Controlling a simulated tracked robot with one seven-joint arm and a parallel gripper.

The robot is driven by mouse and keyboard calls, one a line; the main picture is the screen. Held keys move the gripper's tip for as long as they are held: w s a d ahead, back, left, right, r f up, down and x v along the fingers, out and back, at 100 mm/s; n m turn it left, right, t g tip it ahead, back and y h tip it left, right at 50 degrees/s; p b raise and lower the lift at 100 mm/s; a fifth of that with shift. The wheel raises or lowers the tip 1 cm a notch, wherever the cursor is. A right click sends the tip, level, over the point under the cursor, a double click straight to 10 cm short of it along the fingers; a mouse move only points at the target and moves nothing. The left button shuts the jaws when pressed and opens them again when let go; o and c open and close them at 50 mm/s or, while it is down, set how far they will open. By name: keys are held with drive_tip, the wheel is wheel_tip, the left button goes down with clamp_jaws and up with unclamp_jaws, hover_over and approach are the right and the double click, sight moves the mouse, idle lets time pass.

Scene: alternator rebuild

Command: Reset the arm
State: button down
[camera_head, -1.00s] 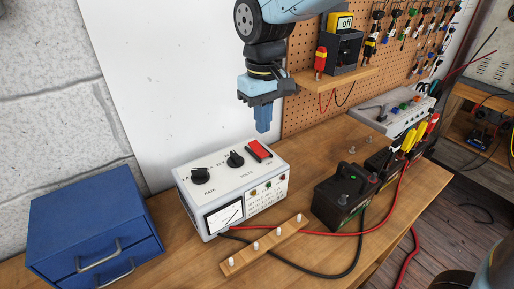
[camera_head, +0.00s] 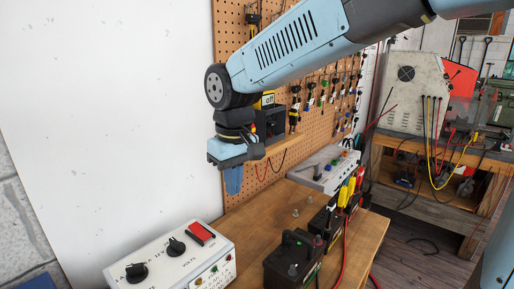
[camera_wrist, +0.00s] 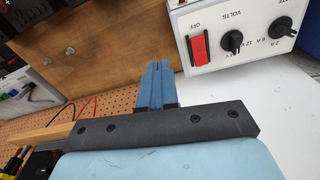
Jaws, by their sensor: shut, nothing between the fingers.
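My gripper (camera_head: 233,180) hangs from my raised arm in the head view, fingers pointing down. Its blue fingers are together and hold nothing. In the wrist view the closed fingers (camera_wrist: 155,84) also show. The gripper is in the air in front of the white wall panel, above and behind the white charger box (camera_head: 170,262). The charger box has black knobs and a red switch. The box also shows at the upper right of the wrist view (camera_wrist: 262,50), apart from the fingers.
A wooden workbench (camera_head: 262,212) holds black batteries (camera_head: 293,262) with red and yellow clamps. A grey device (camera_head: 327,168) stands at the back. A pegboard (camera_head: 229,38) with hanging tools and a small shelf is beside my gripper. A second bench stands at the far right.

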drive_tip(key=d+r+m+t, duration=0.1)
drive_tip(key=d+r+m, duration=0.1)
drive_tip(key=d, duration=0.6)
drive_tip(key=d+r+m+t, duration=0.1)
drive_tip(key=d+r+m, duration=0.1)
drive_tip(key=d, duration=0.7)
drive_tip(key=s+d+m+t, duration=0.1)
drive_tip(key=s+d+m, duration=0.1)
drive_tip(key=s+d, duration=0.2)
drive_tip(key=s+d+f+m+t, duration=0.1)
drive_tip(key=s+d+m+t, duration=0.1)
drive_tip(key=d, duration=0.7)
drive_tip(key=shift+s+d+m+h, duration=0.15)
drive_tip(key=shift+s+m+h, duration=0.15)
drive_tip(key=shift+s, duration=0.55)
drive_tip(key=c, duration=1.8)
unclamp_jaws()
drive_tip(key=shift+c, duration=0.2)
